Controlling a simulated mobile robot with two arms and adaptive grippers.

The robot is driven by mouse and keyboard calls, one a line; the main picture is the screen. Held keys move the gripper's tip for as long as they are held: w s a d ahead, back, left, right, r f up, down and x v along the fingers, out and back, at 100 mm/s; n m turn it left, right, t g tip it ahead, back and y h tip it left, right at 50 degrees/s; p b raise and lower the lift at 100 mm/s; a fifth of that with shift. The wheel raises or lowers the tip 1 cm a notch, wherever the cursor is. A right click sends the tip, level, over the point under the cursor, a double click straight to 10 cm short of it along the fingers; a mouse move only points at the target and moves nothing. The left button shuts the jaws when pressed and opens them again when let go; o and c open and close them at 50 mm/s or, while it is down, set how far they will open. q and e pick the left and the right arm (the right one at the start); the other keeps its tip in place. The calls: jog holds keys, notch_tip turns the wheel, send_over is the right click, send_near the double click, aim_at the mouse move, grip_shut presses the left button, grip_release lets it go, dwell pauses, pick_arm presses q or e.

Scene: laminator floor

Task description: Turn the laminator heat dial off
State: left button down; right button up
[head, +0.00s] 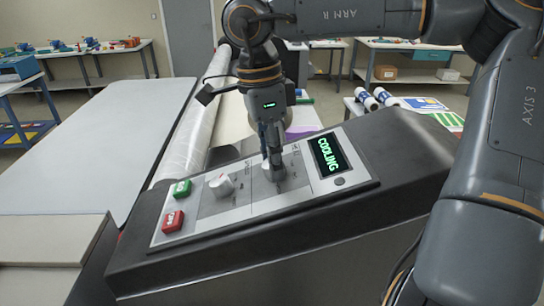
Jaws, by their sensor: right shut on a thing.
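The laminator's control panel (235,208) lies on a dark sloped console in the middle of the head view. My right gripper (273,170) points down onto the panel and is shut on a pale dial (266,164), the one nearer the display. The fingers hide most of this dial and its markings, so its setting cannot be read. A second white dial (221,185) stands free to the left. My left gripper is not in view.
A green button (182,188) and a red button (173,221) sit at the panel's left end. A small dark knob (340,181) is below the display. Film rolls and a long pale table (95,135) lie behind and left. Workbenches stand at the back.

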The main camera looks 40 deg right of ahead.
aim_at(263, 163)
jog(key=shift+r, duration=0.1)
jog(key=o, duration=1.2)
jog(key=shift+c, duration=0.2)
notch_tip(263, 163, up, 12)
jog(key=w, duration=0.1)
jog(key=shift+w+a, duration=0.2)
jog(key=shift+a, duration=0.15)
